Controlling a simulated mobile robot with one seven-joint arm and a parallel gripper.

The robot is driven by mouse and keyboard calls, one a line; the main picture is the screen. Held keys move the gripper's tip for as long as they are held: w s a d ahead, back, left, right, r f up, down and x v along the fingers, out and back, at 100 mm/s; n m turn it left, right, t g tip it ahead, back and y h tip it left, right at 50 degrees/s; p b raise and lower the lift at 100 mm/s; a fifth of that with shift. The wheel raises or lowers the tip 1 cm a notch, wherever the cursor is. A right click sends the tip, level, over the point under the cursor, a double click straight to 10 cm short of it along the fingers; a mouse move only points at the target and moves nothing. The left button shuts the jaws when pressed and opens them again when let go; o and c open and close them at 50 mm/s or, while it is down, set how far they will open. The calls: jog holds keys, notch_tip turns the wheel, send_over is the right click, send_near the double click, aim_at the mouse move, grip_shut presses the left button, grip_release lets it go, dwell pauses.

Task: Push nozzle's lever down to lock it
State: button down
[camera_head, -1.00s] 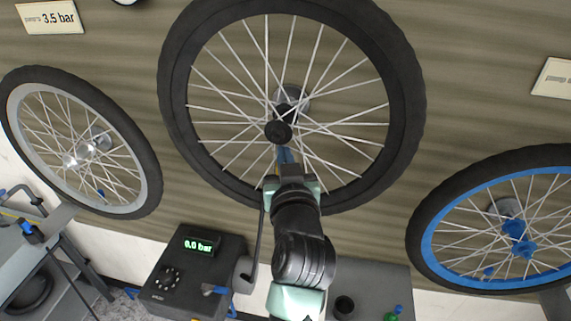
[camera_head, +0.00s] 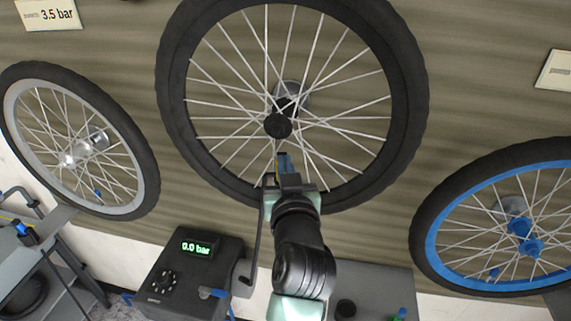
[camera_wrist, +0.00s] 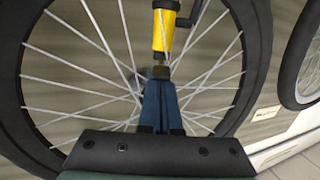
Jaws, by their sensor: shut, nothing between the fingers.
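The nozzle (camera_wrist: 163,32) shows at the top centre of the wrist view, a yellow body with a dark lower end. Its black lever (camera_wrist: 186,21) sticks out to the right and bends upward. My gripper (camera_wrist: 159,84), with blue fingers, is shut and empty, its tips just below the nozzle's dark end in the picture. I cannot tell whether they touch it. In the head view my gripper (camera_head: 283,158) is in front of the lower spokes of the middle black wheel (camera_head: 407,110). I cannot make out the nozzle in the head view.
A pump box (camera_head: 170,300) with a green display reading 0.0 bar stands below the wheel, left of my arm. A grey-rimmed wheel (camera_head: 140,170) hangs on the left, a blue-rimmed wheel (camera_head: 432,262) on the right. A "3.5 bar" sign (camera_head: 50,15) is at the upper left.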

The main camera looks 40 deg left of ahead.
jog(key=shift+a+f+b, duration=0.1)
jog(key=shift+f+b, duration=0.5)
jog(key=shift+f, duration=0.4)
jog(key=shift+w+a, duration=0.2)
jog(key=shift+w, duration=0.05)
jog(key=v, duration=0.9)
jog(key=shift+d+r, duration=0.25)
